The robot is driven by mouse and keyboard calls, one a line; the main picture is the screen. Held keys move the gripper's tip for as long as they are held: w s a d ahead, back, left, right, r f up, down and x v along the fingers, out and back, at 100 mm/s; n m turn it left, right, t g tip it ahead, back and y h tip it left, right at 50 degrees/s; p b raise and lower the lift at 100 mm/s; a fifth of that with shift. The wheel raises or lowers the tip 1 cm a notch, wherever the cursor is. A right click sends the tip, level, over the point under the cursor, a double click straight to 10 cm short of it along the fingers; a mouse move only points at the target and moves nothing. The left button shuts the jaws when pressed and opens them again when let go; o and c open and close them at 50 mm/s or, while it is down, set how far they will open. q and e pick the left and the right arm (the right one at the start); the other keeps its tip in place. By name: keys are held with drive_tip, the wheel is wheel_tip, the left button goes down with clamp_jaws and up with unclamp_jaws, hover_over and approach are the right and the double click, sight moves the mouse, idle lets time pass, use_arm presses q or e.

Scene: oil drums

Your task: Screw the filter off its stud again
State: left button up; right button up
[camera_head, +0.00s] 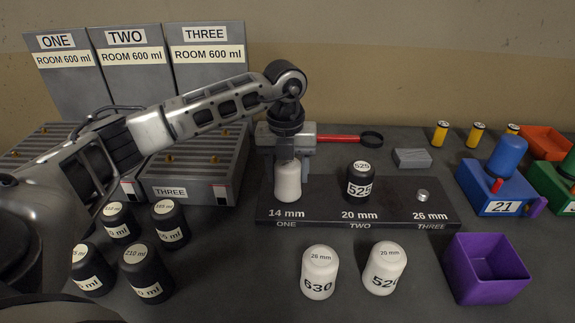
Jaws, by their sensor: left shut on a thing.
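A white filter (288,185) stands upright at the place marked 14 mm, ONE, on the dark stud block (320,217). My left gripper (286,162) points down over it and is shut on its upper part. The stud under it is hidden, so I cannot tell how far it is screwed down. A black filter marked 525 (360,182) stands at place TWO, 20 mm. The bare stud (422,196) shows at place THREE, 26 mm. My right gripper is not in view.
White filters marked 630 (319,275) and 20 mm (384,270) stand in front of the block. Several black filters (147,274) stand front left. A purple bin (487,270) is front right. A red-handled ring tool (340,138) lies behind the gripper. A grey block (411,158) lies behind place THREE.

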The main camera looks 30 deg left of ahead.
use_arm(q)
drive_tip(key=shift+w+a+r+n, duration=0.1)
drive_tip(key=shift+n, duration=0.7)
drive_tip(key=shift+r+n+p, duration=0.1)
drive_tip(key=shift+n+p, duration=0.4)
drive_tip(key=shift+n, duration=2.6)
drive_tip(key=shift+n, duration=1.1)
